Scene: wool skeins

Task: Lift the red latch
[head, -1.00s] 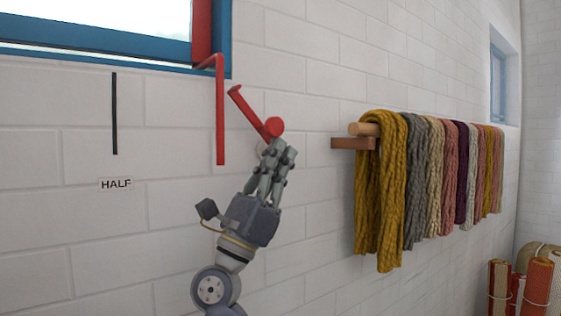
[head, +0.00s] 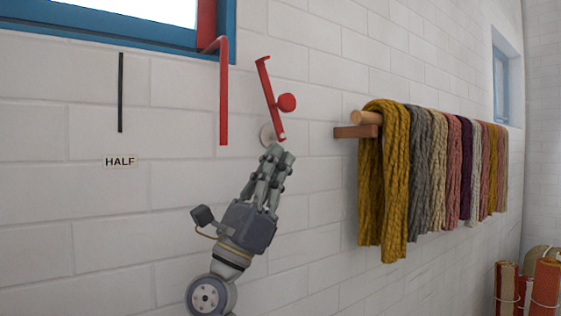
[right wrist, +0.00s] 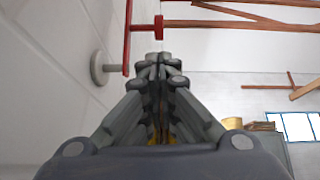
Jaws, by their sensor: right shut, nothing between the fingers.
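The red latch (head: 270,93) is a bar with a round red knob (head: 287,102), mounted on the white brick wall by a pale round base (head: 267,135). It stands steep, its top leaning slightly left. My right gripper (head: 281,151) is shut and empty just below the latch's lower end. In the right wrist view, the shut fingertips (right wrist: 162,62) point towards the red knob (right wrist: 158,27), with the latch bar (right wrist: 128,35) and the pale base (right wrist: 97,68) to their left. I cannot tell whether the fingers touch the latch. My left gripper is not in view.
A separate red bent bar (head: 223,95) hangs from the blue window frame (head: 150,40) just left of the latch. A black vertical line (head: 121,92) and a HALF label (head: 120,161) are further left. Wool skeins (head: 383,180) hang from a wooden rail (head: 357,132) at right.

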